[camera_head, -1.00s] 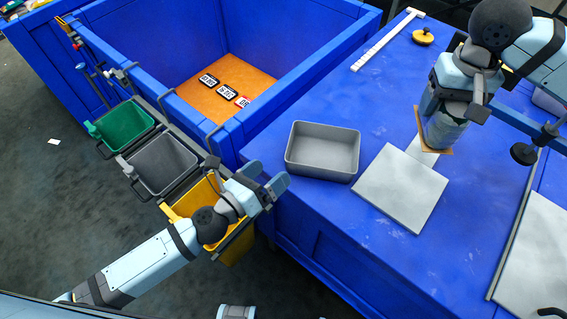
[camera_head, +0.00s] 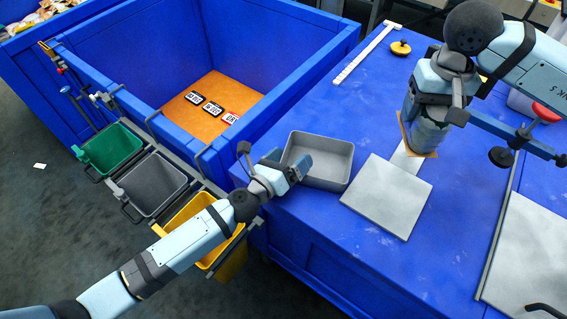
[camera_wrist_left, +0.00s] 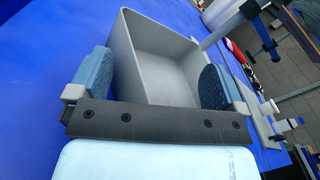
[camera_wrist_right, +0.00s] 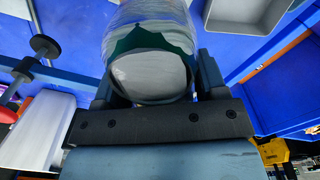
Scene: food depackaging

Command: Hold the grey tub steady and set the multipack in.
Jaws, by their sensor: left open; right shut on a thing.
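The grey tub (camera_head: 337,180), open and empty, stands on the blue table near its left edge; it also shows in the left wrist view (camera_wrist_left: 160,58). My left gripper (camera_head: 287,166) is open at the tub's near left side. In the left wrist view its two fingers stand on either side of the tub's end, and I cannot tell whether they touch it. My right gripper (camera_head: 436,98) is shut on the multipack (camera_head: 426,132), a film-wrapped rounded pack with a dark green part (camera_wrist_right: 150,72). It is to the right of the tub, and its contact with the surface below is hidden.
A pale board (camera_head: 388,198) lies right of the tub. A large blue crate (camera_head: 290,75) with an orange floor and several labels stands behind left. Green (camera_head: 108,148), grey (camera_head: 152,186) and yellow (camera_head: 190,212) bins hang on its near side. A yellow knob (camera_head: 400,47) sits farther back.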

